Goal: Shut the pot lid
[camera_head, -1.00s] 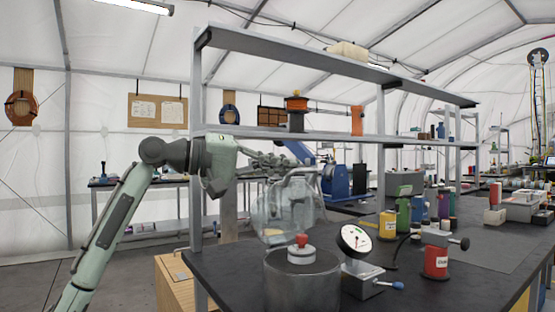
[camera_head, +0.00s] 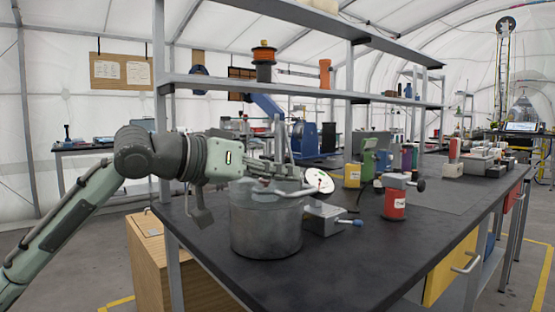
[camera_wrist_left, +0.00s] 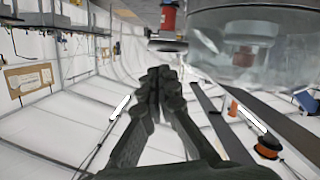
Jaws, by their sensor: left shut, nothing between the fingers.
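The pot (camera_head: 266,225) stands on the dark bench in the head view, grey and round-sided. My left gripper (camera_head: 304,188) reaches across its top from the left and hides much of the rim. The lid is hard to make out there, so I cannot tell how far it stands open. In the left wrist view a clear, curved glass wall (camera_wrist_left: 210,62) lies at the upper right, with a blurred reddish thing behind it. The left fingers (camera_wrist_left: 157,78) are together there, with nothing between them. My right gripper is not in view.
A dial gauge (camera_head: 319,181) stands just right of the pot, close to the fingers. A red canister (camera_head: 395,203) is farther right. A shelf (camera_head: 300,90) runs above the bench, with a post at the left. The bench front (camera_head: 340,275) is clear.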

